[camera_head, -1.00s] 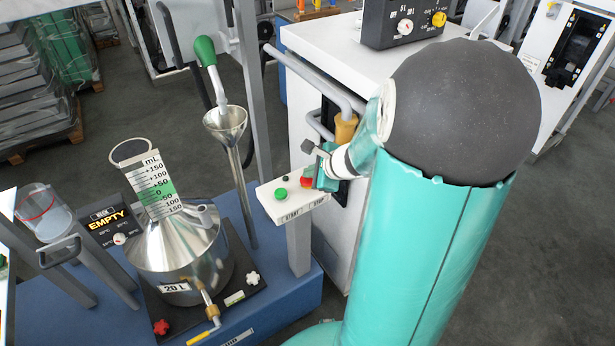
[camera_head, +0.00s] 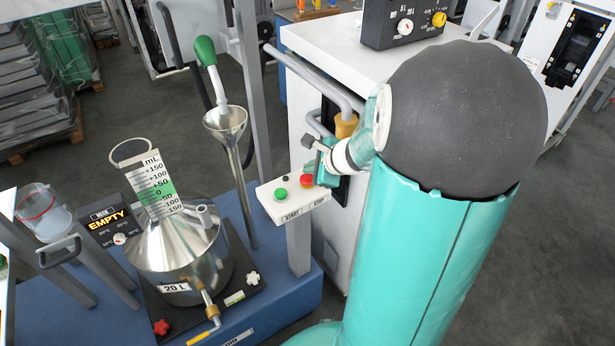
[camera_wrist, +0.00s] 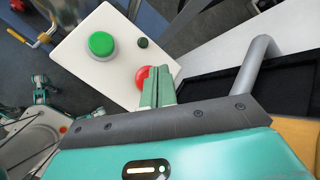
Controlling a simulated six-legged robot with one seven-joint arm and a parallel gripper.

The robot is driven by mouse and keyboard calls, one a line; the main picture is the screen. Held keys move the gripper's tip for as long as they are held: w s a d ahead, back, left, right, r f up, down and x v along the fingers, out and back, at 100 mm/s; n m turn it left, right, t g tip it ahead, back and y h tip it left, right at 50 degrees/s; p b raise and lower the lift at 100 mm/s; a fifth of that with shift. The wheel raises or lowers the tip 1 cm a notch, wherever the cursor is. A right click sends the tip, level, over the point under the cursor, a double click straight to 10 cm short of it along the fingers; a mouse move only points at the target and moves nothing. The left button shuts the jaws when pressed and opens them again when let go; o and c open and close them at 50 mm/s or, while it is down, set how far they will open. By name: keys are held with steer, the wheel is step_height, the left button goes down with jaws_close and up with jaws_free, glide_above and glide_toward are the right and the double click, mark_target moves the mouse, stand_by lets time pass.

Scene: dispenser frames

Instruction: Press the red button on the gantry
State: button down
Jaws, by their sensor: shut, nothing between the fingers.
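The red button (camera_head: 307,181) sits on a white control box with green and dark buttons, on a grey post; its label reads STOP. In the wrist view the red button (camera_wrist: 143,77) shows just left of and partly behind my fingertips. My gripper (camera_head: 322,172) is shut and empty, at the right end of the box. In the wrist view its closed green fingers (camera_wrist: 158,86) overlap the right part of the red button. I cannot tell whether they touch it. The green button (camera_head: 280,194) lies to the left of the red one.
A steel 20 L vessel (camera_head: 182,245) with a scale plate stands at left on a blue base. A white cabinet (camera_head: 300,110) with grey pipe handles (camera_head: 318,78) is close beside my gripper.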

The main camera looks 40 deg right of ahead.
mark_target(310, 179)
steer(key=shift+r, duration=2.5)
steer(key=shift+a, duration=0.1)
steer(key=s+a+r+n+g+y, duration=0.1)
steer(key=s+a+r+n, duration=0.15)
steer(key=a+n, duration=0.45)
steer(key=s+a+r+n+g, duration=0.1)
steer(key=s+a+r+n, duration=0.15)
steer(key=a+n, duration=0.4)
steer(key=s+a+r+n+g+h, duration=0.1)
steer(key=s+a+r+n, duration=0.3)
steer(key=s+a+n, duration=0.4)
steer(key=s+n+h, duration=0.1)
steer(key=s+n, duration=0.2)
steer(key=n, duration=0.1)
steer(key=shift+a+g, duration=0.3)
steer(key=shift+a, duration=0.1)
